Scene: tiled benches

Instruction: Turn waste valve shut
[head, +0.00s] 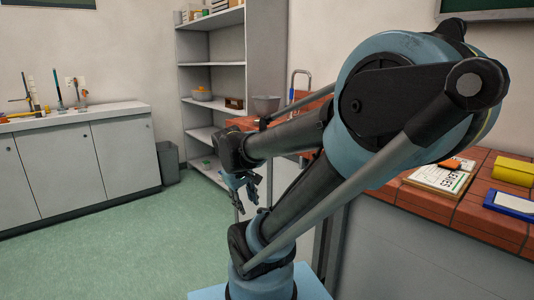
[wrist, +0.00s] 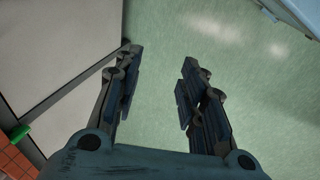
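My gripper (head: 245,190) hangs below my arm near the middle of the head view, beside the bench. In the wrist view my gripper (wrist: 160,65) has its two fingers apart, with only green floor showing between them. No thing that I can surely name as the waste valve shows in either view. A small green piece (wrist: 20,132) shows at the left edge of the wrist view, near brick-red tiles; I cannot tell what it is. My arm hides much of the bench by the sink tap (head: 293,88).
A red-tiled bench (head: 500,226) at right bears a notebook (head: 440,178), a yellow case (head: 513,170) and a blue-edged item (head: 510,204). A grey shelf unit (head: 212,100) stands behind. White cabinets (head: 70,165) with apparatus line the left. The green floor (head: 130,240) between is clear.

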